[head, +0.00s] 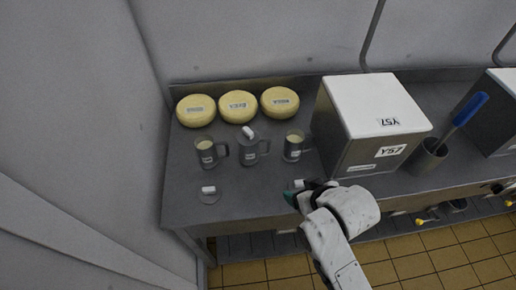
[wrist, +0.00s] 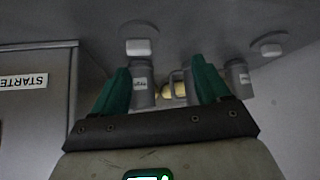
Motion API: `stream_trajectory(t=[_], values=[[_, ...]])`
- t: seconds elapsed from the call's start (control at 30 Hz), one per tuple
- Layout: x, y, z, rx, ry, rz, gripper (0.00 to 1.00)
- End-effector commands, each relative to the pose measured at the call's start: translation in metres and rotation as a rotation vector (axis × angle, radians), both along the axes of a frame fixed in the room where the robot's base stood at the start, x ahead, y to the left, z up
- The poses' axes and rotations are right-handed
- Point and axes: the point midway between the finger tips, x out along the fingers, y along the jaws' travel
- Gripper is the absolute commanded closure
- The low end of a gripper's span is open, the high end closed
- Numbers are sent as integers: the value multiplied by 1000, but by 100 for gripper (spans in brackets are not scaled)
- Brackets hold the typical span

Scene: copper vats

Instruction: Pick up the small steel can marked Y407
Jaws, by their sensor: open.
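Three small steel cans with side handles and white labels stand in a row on the steel table: a left can (head: 206,153), a middle can (head: 248,152) with a lid and white knob on top, and a right can (head: 293,147). The left and right cans are open and show pale contents. The label writing is too small to read, so I cannot tell which is Y407. My gripper (head: 299,197) is at the table's front edge, in front of the right can. In the wrist view my gripper (wrist: 162,68) is open and empty, with a labelled can (wrist: 142,92) beyond the fingers.
A loose lid (head: 209,195) lies front left; another lid (head: 298,184) lies beside my gripper. Three yellow cheeses (head: 238,106) stand behind the cans. A white-topped steel box (head: 345,135) marked Y57 blocks the right. A blue-handled tool (head: 465,110) stands in a pot (head: 428,157).

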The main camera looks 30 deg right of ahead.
Motion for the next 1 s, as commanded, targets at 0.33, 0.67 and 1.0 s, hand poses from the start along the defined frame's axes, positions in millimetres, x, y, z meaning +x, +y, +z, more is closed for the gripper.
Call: stream_trajectory(t=[0.33,0.67,1.0], values=[[97,42,-3,-1,-415,45,24],[130,57,-5,12,-511,76,24],[161,57,-19,12,-508,76,24]])
